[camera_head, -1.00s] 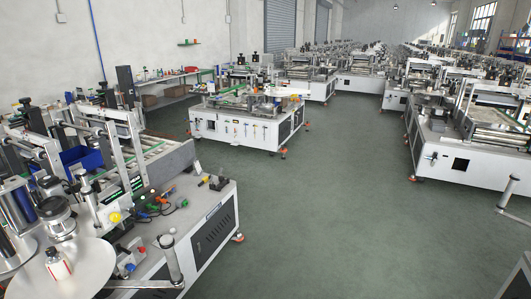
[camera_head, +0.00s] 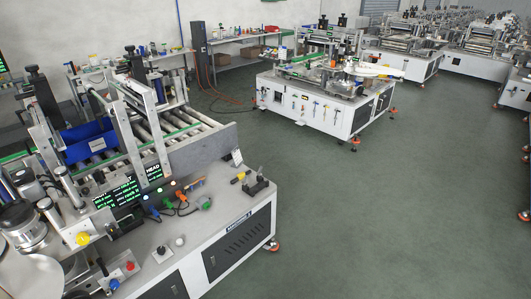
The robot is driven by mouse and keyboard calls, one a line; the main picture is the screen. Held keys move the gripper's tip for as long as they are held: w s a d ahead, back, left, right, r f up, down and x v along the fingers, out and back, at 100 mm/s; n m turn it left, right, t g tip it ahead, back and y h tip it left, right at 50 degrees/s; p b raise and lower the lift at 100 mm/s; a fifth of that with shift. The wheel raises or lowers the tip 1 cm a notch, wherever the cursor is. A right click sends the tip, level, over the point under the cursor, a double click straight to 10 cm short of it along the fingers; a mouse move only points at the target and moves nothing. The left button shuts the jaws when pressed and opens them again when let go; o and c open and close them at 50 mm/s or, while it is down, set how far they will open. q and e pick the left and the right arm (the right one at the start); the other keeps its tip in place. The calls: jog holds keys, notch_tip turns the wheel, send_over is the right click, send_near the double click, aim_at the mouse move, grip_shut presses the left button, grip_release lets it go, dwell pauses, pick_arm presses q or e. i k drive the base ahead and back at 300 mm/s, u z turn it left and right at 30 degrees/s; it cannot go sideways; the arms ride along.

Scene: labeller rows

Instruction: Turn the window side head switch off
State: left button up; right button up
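A labelling machine (camera_head: 215,235) with a white cabinet fills the lower left. A dark display with green lettering (camera_head: 118,199) stands on its worktop, and the word HEAD is readable on another dark panel (camera_head: 151,168). A yellow round knob (camera_head: 82,239) and a small box with a red knob (camera_head: 130,266) are nearer. I cannot tell which is the window side head switch or its position. Neither gripper is in view.
A second white machine (camera_head: 300,108) stands beyond, with more machines in rows at the upper right. A workbench (camera_head: 240,63) runs along the back wall. An orange hose (camera_head: 215,92) lies on the floor there. The green floor (camera_head: 400,220) at the right is clear.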

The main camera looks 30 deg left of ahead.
aim_at(161, 250)
jog(key=i, duration=1.4)
jog(key=u, duration=3.7)
jog(key=i, duration=1)
jog(key=z, duration=0.05)
